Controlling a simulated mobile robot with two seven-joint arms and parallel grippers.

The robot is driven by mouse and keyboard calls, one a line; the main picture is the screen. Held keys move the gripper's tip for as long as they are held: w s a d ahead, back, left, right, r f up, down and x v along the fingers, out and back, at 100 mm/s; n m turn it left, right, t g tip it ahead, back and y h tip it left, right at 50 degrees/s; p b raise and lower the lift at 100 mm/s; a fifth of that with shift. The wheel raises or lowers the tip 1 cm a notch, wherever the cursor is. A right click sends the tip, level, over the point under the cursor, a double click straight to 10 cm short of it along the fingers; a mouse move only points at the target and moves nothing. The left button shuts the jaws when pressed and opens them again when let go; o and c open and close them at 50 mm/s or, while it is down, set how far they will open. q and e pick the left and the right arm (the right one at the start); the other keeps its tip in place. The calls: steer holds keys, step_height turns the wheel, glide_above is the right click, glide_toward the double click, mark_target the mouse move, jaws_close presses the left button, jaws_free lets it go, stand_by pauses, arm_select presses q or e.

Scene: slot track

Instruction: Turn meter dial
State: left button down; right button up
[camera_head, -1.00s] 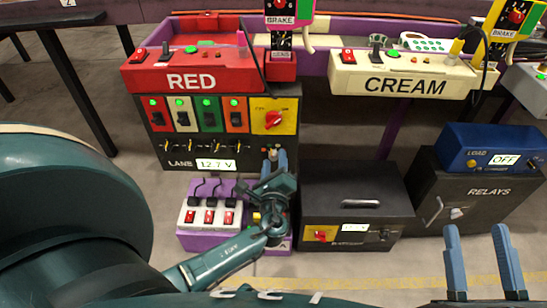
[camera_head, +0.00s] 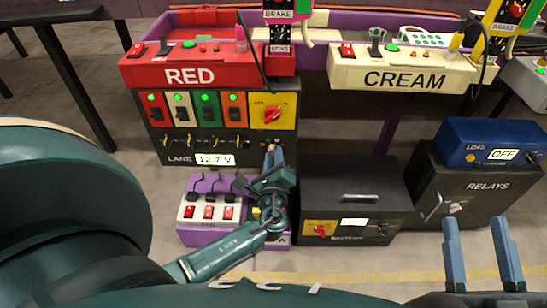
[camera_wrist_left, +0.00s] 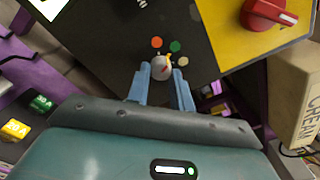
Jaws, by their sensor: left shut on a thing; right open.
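The meter dial (camera_wrist_left: 160,68) is a small grey round knob with a red and yellow mark. It sits on the dark face of the lane panel (camera_head: 160,158), ringed by orange, green and cream dots. My left gripper (camera_wrist_left: 160,76) is shut on the dial, its blue fingers on either side. In the head view the left gripper (camera_head: 272,152) is at the panel's lower right and hides the dial. The panel's display (camera_head: 214,160) reads 12.7 V. My right gripper (camera_head: 474,222) is open and empty at the lower right, apart from everything.
A red knob (camera_head: 271,114) on a yellow plate is above the dial. A purple box (camera_head: 192,238) with red switches is below the panel. A black case (camera_head: 350,190) stands close on the right, beside the relays box (camera_head: 480,200) with a blue load unit (camera_head: 492,140).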

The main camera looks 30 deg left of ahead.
arm_select(q)
steer(key=shift+r, duration=0.1)
arm_select(e)
steer(key=shift+r, duration=0.15)
arm_select(q)
steer(key=m+p, duration=0.3)
steer(key=shift+r, duration=0.1)
steer(key=m+p, duration=0.2)
steer(key=m, duration=0.1)
steer(key=shift+a, duration=0.1)
steer(key=shift+m+p, duration=0.7)
steer(key=shift+m, duration=0.4)
arm_select(e)
steer(key=shift+s+d+f+g+h, duration=0.2)
steer(key=shift+f+g+h, duration=0.1)
steer(key=shift+f+h, duration=0.25)
steer(key=shift+s+d+f+g+h, duration=0.2)
steer(key=shift+f+g+h, duration=0.15)
steer(key=shift+h, duration=0.3)
arm_select(q)
steer(key=shift+f+m, duration=0.2)
steer(key=shift+m, duration=0.2)
arm_select(e)
steer(key=shift+f, duration=0.25)
